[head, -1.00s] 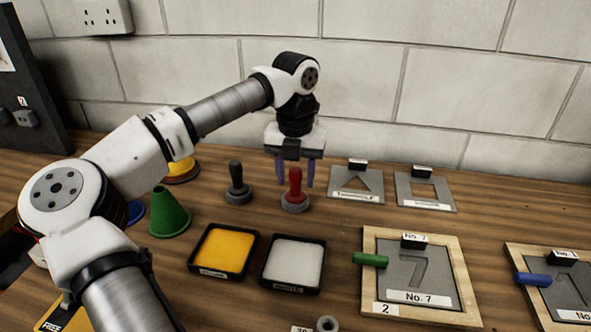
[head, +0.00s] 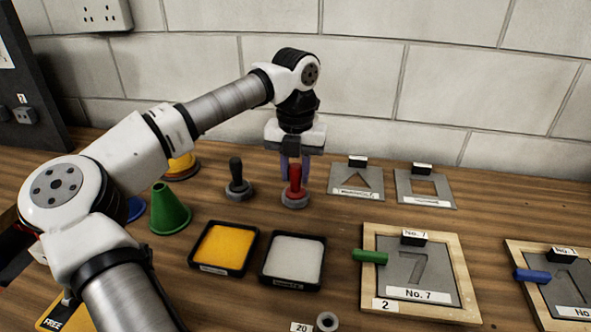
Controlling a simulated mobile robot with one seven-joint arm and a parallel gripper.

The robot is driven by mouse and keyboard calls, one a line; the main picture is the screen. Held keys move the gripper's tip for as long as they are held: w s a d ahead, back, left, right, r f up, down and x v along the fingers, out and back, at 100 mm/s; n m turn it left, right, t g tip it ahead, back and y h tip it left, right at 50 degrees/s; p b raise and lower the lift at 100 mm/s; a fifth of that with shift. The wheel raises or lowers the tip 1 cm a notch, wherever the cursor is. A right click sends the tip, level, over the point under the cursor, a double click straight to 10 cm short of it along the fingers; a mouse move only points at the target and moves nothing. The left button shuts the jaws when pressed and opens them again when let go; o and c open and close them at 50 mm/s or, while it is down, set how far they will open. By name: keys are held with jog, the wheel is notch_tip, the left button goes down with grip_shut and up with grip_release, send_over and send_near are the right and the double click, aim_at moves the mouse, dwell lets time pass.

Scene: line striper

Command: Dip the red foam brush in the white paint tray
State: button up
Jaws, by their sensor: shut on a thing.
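A dark-handled brush (head: 237,180) stands just left of the red one. A yellow paint tray (head: 249,268) adjoins the white tray's left side. A green cone (head: 169,210) stands further left. Stencil plates (head: 356,180) lie right, and a framed No. 7 stencil (head: 457,270) lies front right.

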jog(key=shift+r+p, duration=1)
jog(key=shift+r, duration=0.7)
